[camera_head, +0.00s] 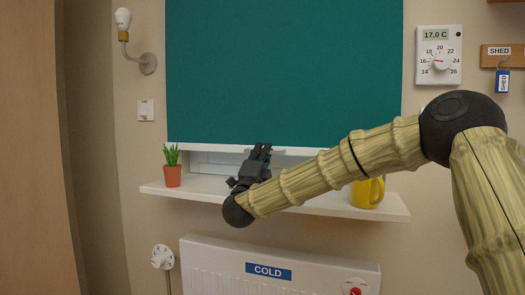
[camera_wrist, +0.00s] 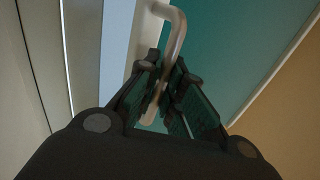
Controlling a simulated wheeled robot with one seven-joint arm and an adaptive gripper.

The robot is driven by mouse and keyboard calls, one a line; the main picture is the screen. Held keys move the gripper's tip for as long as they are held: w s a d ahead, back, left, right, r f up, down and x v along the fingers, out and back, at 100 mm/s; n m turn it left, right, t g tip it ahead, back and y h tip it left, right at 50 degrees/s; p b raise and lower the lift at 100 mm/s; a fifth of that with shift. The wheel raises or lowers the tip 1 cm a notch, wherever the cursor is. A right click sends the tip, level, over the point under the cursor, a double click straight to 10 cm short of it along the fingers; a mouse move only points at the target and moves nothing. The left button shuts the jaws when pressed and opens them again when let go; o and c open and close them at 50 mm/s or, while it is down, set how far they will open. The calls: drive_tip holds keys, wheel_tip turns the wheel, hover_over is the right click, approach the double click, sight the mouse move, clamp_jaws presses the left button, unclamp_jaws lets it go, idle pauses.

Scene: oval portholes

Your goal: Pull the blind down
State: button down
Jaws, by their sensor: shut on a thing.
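The teal blind (camera_head: 285,75) covers most of the window in the head view, with a white bottom bar (camera_head: 200,147) just above the sill. It also shows in the wrist view (camera_wrist: 240,40). A pale handle (camera_wrist: 176,30) sticks out at the blind's bottom bar and reaches between my fingers. My gripper (camera_head: 262,152) is at the middle of the bar, shut on the handle; the wrist view shows its two fingers (camera_wrist: 167,95) on either side of it. In the head view my fingers hide part of the handle.
The white sill (camera_head: 320,205) lies just below my gripper, with a potted plant (camera_head: 172,170) at left and a yellow mug (camera_head: 368,192) at right behind my arm. A radiator (camera_head: 220,262) is below. A thermostat (camera_head: 438,55) and wall lamp (camera_head: 125,30) flank the blind.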

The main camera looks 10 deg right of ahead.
drive_tip(key=c, duration=1.8)
unclamp_jaws()
drive_tip(key=v, duration=1.2)
drive_tip(key=shift+o, duration=1.4)
drive_tip(key=r+g+y+p, duration=0.1)
drive_tip(key=r+g+p, duration=0.1)
drive_tip(key=p, duration=1.1)
drive_tip(key=r+g+y+p, duration=0.1)
drive_tip(key=r+g+p, duration=0.1)
drive_tip(key=p, duration=1.2)
drive_tip(key=shift+s+a+r+p, duration=0.2)
drive_tip(key=shift+s+r+p, duration=0.05)
drive_tip(key=shift+r+p, duration=0.1)
